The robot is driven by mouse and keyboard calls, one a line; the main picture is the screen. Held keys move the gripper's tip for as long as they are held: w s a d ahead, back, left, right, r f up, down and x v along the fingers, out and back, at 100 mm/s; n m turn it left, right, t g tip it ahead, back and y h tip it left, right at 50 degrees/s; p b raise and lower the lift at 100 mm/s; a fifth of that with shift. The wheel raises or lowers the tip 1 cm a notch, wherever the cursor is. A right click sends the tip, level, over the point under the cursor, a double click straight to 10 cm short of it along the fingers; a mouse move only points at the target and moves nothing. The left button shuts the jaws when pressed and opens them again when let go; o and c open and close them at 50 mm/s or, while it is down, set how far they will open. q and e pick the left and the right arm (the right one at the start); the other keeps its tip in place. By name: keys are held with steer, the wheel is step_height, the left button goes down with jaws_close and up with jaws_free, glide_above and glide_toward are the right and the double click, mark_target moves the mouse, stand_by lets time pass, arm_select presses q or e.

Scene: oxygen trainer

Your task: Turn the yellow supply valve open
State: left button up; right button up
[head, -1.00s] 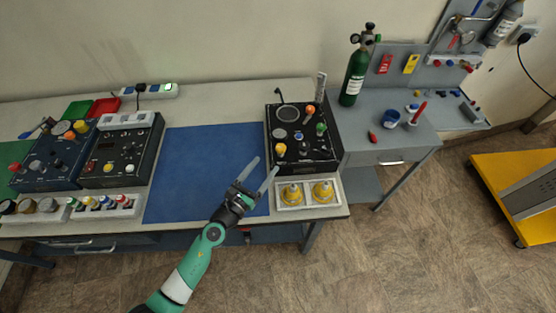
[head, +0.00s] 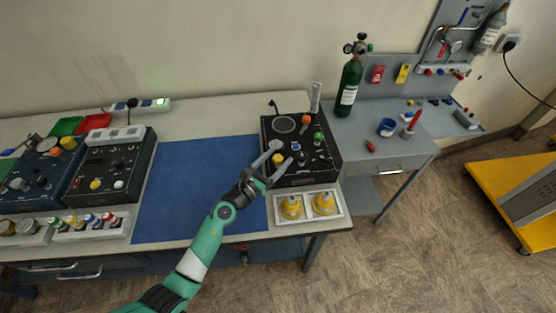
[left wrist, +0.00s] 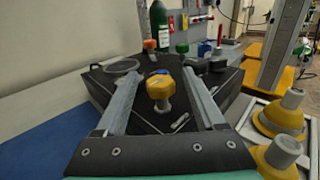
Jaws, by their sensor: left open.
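The oxygen trainer (head: 305,177) is a black panel box at the right end of the bench. Its yellow supply valve (head: 278,159) is a knob on the left part of the panel. In the left wrist view the yellow valve (left wrist: 161,86) stands up on its stem between the two fingers, with a gap on each side. My left gripper (head: 278,163) is open around the valve in the head view, and it also shows open in the left wrist view (left wrist: 158,95). My right gripper is out of view.
A white tray with two yellow masks (head: 307,207) lies in front of the trainer. Orange (head: 306,118) and green (head: 319,136) knobs stand close by on the panel. A green cylinder (head: 350,83) stands behind right. The blue mat (head: 195,190) is bare.

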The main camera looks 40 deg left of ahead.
arm_select(q)
steer(key=shift+w, duration=0.4)
steer(key=shift+c, duration=0.2)
jaws_close()
steer(key=shift+r+n+y+p, duration=0.2)
steer(key=shift+n+y+p, duration=0.2)
steer(key=shift+y+p, duration=0.4)
steer(key=n+y+p, duration=0.1)
steer(key=y+p, duration=0.1)
steer(key=p, duration=0.1)
steer(key=shift+d+n+g, duration=0.1)
steer(key=shift+n+g, duration=0.3)
steer(key=shift+n+g+y+p, duration=0.35)
steer(key=shift+n+y, duration=0.25)
steer(key=shift+y, duration=0.5)
steer(key=shift+f+n+g+y, duration=0.2)
steer(key=shift+n+g+y, duration=0.85)
steer(key=shift+y, duration=0.45)
